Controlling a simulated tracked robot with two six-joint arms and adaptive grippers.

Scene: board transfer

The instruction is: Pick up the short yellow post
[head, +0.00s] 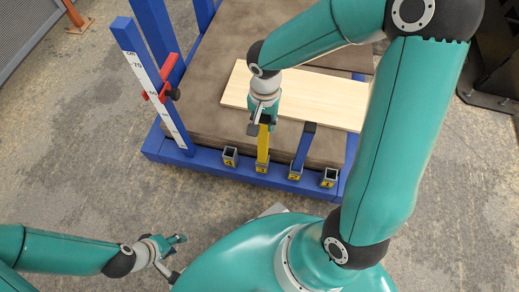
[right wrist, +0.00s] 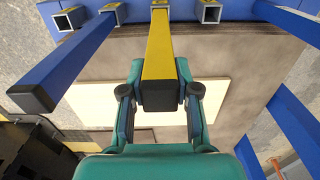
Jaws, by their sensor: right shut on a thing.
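The short yellow post (head: 263,146) stands upright at the socket marked 3 on the blue frame's front rail, its lower end at the socket. In the right wrist view the yellow post (right wrist: 160,50) runs between the fingers, its dark cap towards the camera. My right gripper (head: 262,113) is shut on the post near its top; the fingers (right wrist: 160,95) lie on both sides of it. My left gripper (head: 175,258) is open and empty, low at the left, away from the frame.
A blue post (head: 303,148) with a dark cap stands in socket 2, close to the right. Sockets 4 (head: 230,157) and 1 (head: 329,178) are empty. A pale board (head: 320,97) lies on the brown surface (head: 205,85) behind. A scale upright (head: 153,90) with a red clamp stands left.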

